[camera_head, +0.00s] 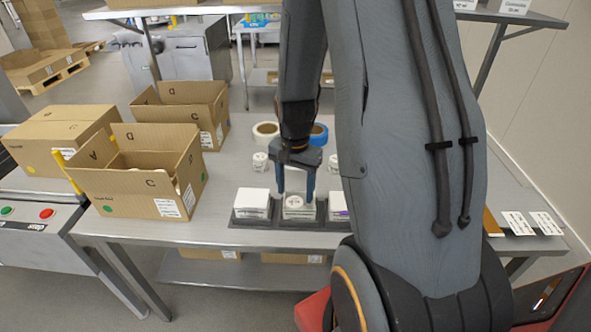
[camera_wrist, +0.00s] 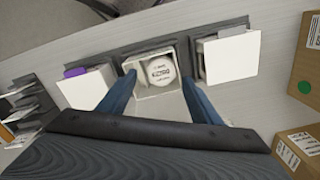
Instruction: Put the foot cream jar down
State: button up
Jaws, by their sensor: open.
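A foot cream jar (camera_wrist: 160,70) with a white lid and dark print sits inside an open white box (camera_wrist: 150,88), the middle one of the row. In the head view the jar (camera_head: 294,201) shows in the middle box, between my fingertips. My gripper (camera_head: 296,198) points down over that box with its two fingers apart. In the wrist view the blue-grey fingers (camera_wrist: 155,92) stand on either side of the box opening, and the jar lies between and beyond their tips. I cannot tell whether either finger touches the jar or the box.
White boxes stand in dark holders left (camera_head: 252,204) and right (camera_head: 338,207) of the middle one. Open cartons (camera_head: 140,181) fill the table's left side. Tape rolls (camera_head: 266,131) and another jar (camera_head: 260,162) stand behind. A shelf (camera_head: 200,11) spans the back.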

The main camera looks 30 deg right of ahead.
aim_at(295, 201)
notch_tip(295, 201, up, 10)
jog(key=r+b, duration=0.1)
jog(key=b, duration=0.1)
jog(key=s+a+f+n, duration=0.1)
jog(key=s+a+n, duration=0.2)
jog(key=a+n, duration=0.2)
jog(key=s+a+f+n+t, duration=0.1)
jog(key=s+a+n, duration=0.3)
jog(key=a+n, duration=0.2)
jog(key=shift+s+a, duration=0.3)
jog(key=shift+a, duration=0.65)
jog(key=shift+f, duration=0.1)
